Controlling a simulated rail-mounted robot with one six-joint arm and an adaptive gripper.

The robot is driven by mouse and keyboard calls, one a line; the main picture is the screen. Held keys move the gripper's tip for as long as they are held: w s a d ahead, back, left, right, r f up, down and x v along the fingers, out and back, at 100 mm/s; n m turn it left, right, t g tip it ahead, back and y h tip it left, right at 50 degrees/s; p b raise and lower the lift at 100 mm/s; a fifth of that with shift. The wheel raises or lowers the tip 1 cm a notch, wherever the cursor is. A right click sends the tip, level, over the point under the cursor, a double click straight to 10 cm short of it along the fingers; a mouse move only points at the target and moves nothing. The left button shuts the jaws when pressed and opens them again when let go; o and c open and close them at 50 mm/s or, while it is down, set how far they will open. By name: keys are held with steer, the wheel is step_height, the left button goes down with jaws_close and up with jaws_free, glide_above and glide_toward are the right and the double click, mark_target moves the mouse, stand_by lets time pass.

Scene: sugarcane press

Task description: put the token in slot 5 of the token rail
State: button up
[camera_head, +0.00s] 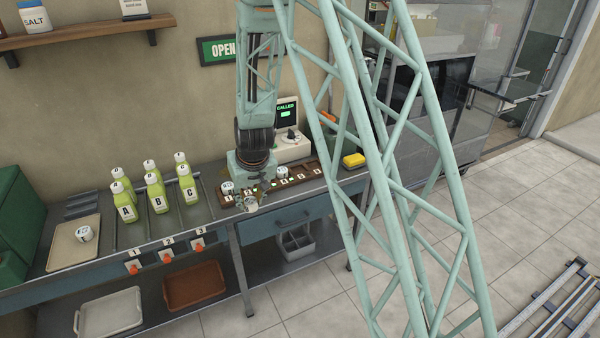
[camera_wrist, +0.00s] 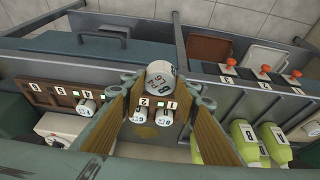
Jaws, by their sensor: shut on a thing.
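My gripper (camera_wrist: 160,92) is shut on a white token (camera_wrist: 162,78) with dark print. The token also shows in the head view (camera_head: 250,204), held just in front of the token rail's left part. The brown token rail (camera_head: 300,175) lies on the counter; its left end in the wrist view (camera_wrist: 65,99) shows too. White tokens stand at slot 1 (camera_wrist: 164,117) and slot 2 (camera_wrist: 138,117). Another token (camera_head: 281,172) stands at what looks like slot 4. Slot 5 (camera_head: 300,176), to its right in the head view, looks empty. My fingers hide part of the rail in the wrist view.
Several green bottles (camera_head: 157,196) stand left of the rail. A tray (camera_head: 62,255) with another white token (camera_head: 84,233) lies farther left. A white machine with a screen (camera_head: 290,145) stands behind the rail, and a yellow sponge-like block (camera_head: 354,160) lies to its right.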

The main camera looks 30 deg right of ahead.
steer(key=shift+d, duration=0.15)
steer(key=w+d, duration=0.2)
steer(key=d, duration=0.9)
steer(key=w+d, duration=0.2)
steer(key=d, duration=0.9)
steer(key=shift+w+f, duration=0.2)
steer(key=shift+f, duration=0.2)
steer(key=shift+d, duration=0.1)
steer(key=shift+w, duration=0.15)
steer(key=w+d+p, duration=0.1)
steer(key=w+p, duration=0.1)
steer(key=w, duration=0.3)
steer(key=w+d+f+p, duration=0.1)
steer(key=w+d, duration=0.1)
steer(key=w, duration=0.3)
steer(key=w+d+p, duration=0.2)
steer(key=w, duration=0.2)
steer(key=shift+w+d+f+p, duration=0.15)
steer(key=shift+w+f+p, duration=0.15)
steer(key=shift+w, duration=0.1)
steer(key=shift+f, duration=1.7)
steer(key=shift+f+b, duration=0.15)
steer(key=shift+b, duration=0.3)
